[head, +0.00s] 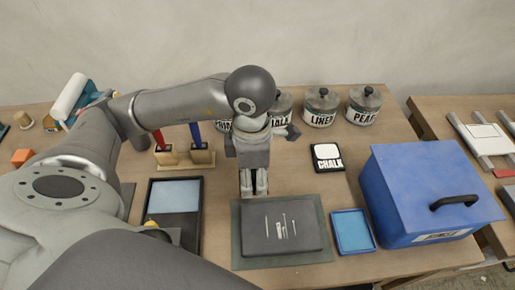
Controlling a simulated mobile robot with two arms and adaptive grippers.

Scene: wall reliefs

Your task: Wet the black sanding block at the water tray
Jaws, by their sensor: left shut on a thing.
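My left gripper (254,186) points down at the back left edge of a dark slab (258,238). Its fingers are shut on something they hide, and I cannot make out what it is. I cannot pick out the black sanding block for sure. A black-rimmed tray (151,205) with a pale blue, water-like surface lies left of the gripper. A small blue tray (353,231) lies right of the slab. I cannot tell for sure which one is the water tray. My right gripper is not in view.
The slab lies on a green mat (240,262) and bears several thin pale pieces. A blue box (415,190) with a black handle stands at the right. Labelled jars (321,106) line the back. A chalk pad (327,157) and a wooden holder (202,156) lie nearer.

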